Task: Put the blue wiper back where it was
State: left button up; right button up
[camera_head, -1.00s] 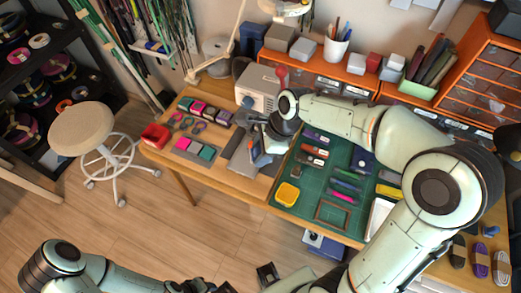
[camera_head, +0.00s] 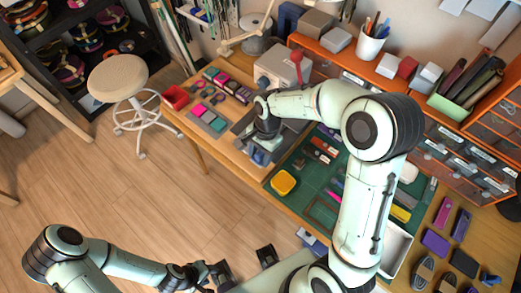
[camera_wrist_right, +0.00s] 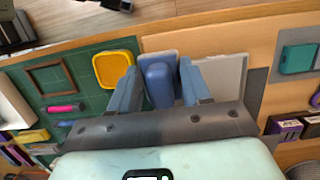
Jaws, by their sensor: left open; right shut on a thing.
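The blue wiper (camera_wrist_right: 158,82) is between the fingers of my right gripper (camera_wrist_right: 158,88) in the right wrist view, and the gripper is shut on it. In the head view the wiper (camera_head: 258,157) shows as a small blue shape below my right gripper (camera_head: 263,143), near the table's front edge. It is between the yellow dish (camera_head: 283,183) and the grey plate (camera_wrist_right: 222,75). I cannot tell whether it touches the table. My left gripper (camera_head: 205,275) is open and empty, low in front of the table, partly seen.
The green mat (camera_head: 297,196) holds pens and tools on the right of the wiper. Colored blocks (camera_head: 207,117) and a red bin (camera_head: 175,97) lie to the left. A grey machine (camera_head: 283,70) stands behind. A stool (camera_head: 118,78) stands on the floor at left.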

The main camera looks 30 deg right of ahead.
aim_at(259, 171)
pick_arm(q)
jog(key=shift+s+f+b, duration=0.35)
jog(key=shift+f+b, duration=0.45)
jog(key=shift+f, duration=0.1)
jog(key=shift+s+f+b, duration=0.35)
jog(key=shift+f+b, duration=0.45)
jog(key=shift+f, duration=0.1)
jog(key=shift+s+f+b, duration=0.35)
jog(key=shift+f+b, duration=0.45)
jog(key=shift+f, duration=0.1)
pick_arm(e)
jog(key=shift+w+d+x, duration=0.1)
jog(key=shift+d+x, duration=0.1)
jog(key=shift+x, duration=0.9)
jog(key=shift+w+d+x, duration=0.1)
jog(key=shift+d+x, duration=0.1)
jog(key=shift+x, duration=0.9)
jog(key=shift+w+d+x, duration=0.1)
jog(key=shift+d+x, duration=0.1)
jog(key=shift+x, duration=0.9)
pick_arm(q)
jog(key=shift+s+f+b, duration=0.1)
jog(key=shift+f+b, duration=0.3)
pick_arm(e)
jog(key=shift+f, duration=0.7)
